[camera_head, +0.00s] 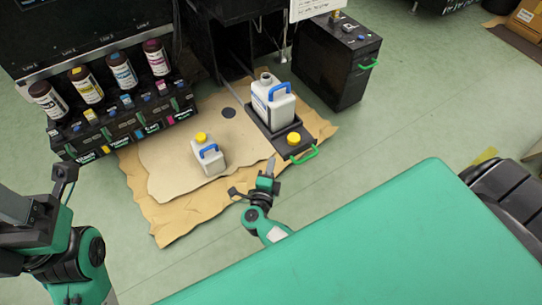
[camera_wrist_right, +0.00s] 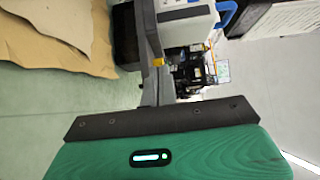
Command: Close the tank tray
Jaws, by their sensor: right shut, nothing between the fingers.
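The tank tray (camera_head: 284,140) is a black tray pulled out from the black cabinet, with a green handle (camera_head: 302,155) on its front. A white tank (camera_head: 272,104) with a blue handle stands upright and uncapped on it; a yellow cap (camera_head: 294,138) sits on the tray's front part. The tank also shows sideways in the right wrist view (camera_wrist_right: 187,18). My right gripper (camera_head: 269,166) is shut and empty, just left of the green handle and apart from it. My left gripper (camera_head: 65,173) is at the far left, away from the tray; its fingers are unclear.
A smaller white bottle (camera_head: 208,156) with a yellow cap stands on the cardboard (camera_head: 165,214) left of the tray. Several ink bottles (camera_head: 124,75) stand in a rack at upper left. A black unit (camera_head: 335,66) with a green handle stands right of the tray. Floor to the right is clear.

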